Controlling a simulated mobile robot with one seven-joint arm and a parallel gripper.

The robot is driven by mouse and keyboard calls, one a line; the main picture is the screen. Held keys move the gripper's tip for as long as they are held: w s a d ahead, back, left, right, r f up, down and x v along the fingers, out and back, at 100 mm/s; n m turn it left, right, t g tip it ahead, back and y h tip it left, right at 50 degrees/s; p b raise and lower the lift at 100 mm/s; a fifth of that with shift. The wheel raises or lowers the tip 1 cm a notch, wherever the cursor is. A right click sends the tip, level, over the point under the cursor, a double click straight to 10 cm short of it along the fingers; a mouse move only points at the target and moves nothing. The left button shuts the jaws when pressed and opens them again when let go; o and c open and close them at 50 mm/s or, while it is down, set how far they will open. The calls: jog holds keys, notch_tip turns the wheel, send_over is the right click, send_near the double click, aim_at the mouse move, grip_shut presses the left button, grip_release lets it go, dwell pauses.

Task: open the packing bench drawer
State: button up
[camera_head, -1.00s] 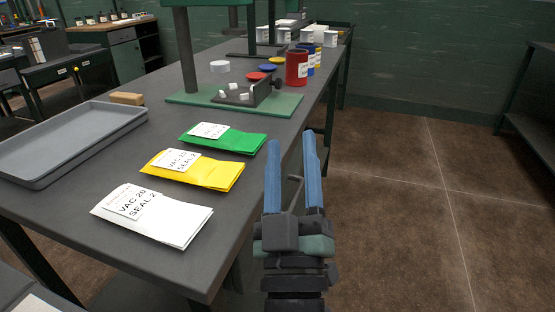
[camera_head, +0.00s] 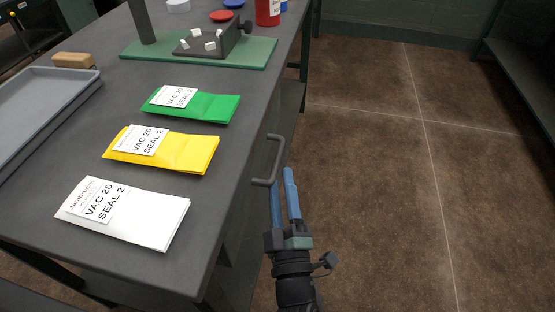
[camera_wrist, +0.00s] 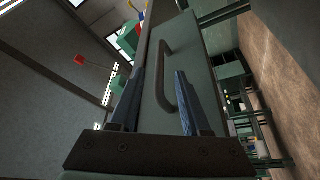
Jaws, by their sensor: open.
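The packing bench (camera_head: 215,215) has a dark grey top, and its drawer front is on the side facing right. A grey bar handle (camera_head: 279,160) stands out from that side in the head view. My gripper (camera_head: 284,178) has two blue fingers pointing at the handle, just short of it or near its close end. In the wrist view the drawer front (camera_wrist: 190,60) is pale green-grey, and the handle (camera_wrist: 166,75) appears ahead between the two open fingers (camera_wrist: 158,90). Nothing is held. Whether a finger touches the handle cannot be told.
White (camera_head: 150,225), yellow (camera_head: 185,152) and green (camera_head: 210,107) packets lie on the bench top. A grey tray (camera_head: 85,75) and a green base plate (camera_head: 150,50) are farther back. The brown floor (camera_head: 380,200) right of the bench is clear.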

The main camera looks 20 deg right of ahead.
aim_at(277, 159)
jog(key=x, duration=0.5)
jog(key=shift+w+d+b, duration=0.15)
jog(key=shift+w+b, duration=0.15)
grip_shut()
dwell(1.2)
